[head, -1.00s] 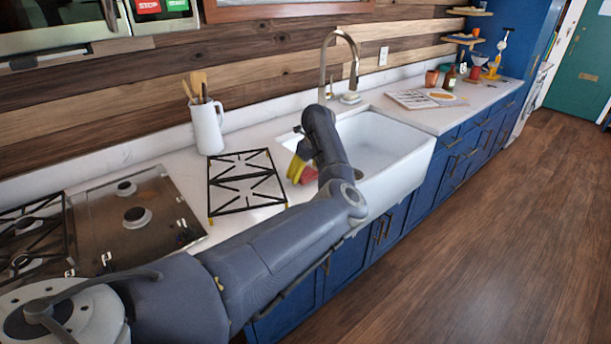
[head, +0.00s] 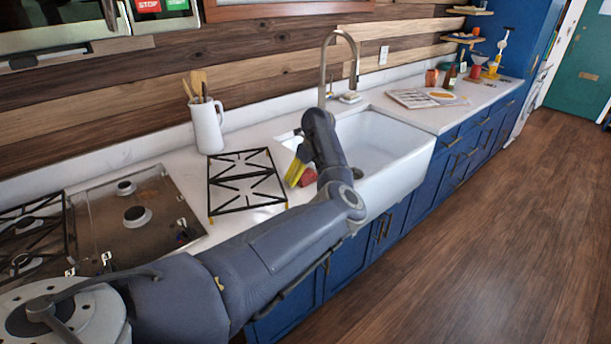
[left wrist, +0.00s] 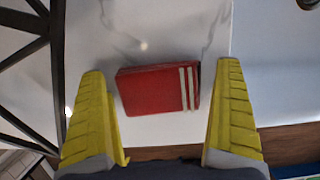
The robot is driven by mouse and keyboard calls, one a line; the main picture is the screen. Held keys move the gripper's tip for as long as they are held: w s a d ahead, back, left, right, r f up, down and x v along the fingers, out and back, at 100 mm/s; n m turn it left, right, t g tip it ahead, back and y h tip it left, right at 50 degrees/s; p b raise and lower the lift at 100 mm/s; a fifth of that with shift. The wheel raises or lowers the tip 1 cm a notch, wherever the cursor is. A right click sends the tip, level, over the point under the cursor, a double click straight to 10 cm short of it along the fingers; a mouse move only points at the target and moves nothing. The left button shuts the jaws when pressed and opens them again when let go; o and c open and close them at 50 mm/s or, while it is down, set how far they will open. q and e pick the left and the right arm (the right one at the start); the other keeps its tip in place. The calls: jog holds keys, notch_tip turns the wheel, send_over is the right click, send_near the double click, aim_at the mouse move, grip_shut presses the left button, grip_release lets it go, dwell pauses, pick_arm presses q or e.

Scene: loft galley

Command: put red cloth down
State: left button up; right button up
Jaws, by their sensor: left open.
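The red cloth (left wrist: 155,90) is a folded red block with two pale stripes near its right end. It lies on the white counter between the stove grate and the sink. In the left wrist view it sits between the two yellow fingers of my left gripper (left wrist: 165,120), with a gap on each side. The left gripper is open and not holding it. In the head view, part of the cloth (head: 309,177) shows beside the yellow fingers (head: 297,171), and my arm hides the rest. My right gripper is not in view.
A black stove grate (head: 245,182) lies on the counter left of the gripper. The white sink (head: 385,150) with a tall faucet (head: 322,75) is to the right. A white pitcher of utensils (head: 207,128) stands behind the grate.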

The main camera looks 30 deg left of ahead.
aim_at(311, 176)
pick_arm(q)
jog(key=v, duration=1.2)
jog(key=shift+r, duration=0.15)
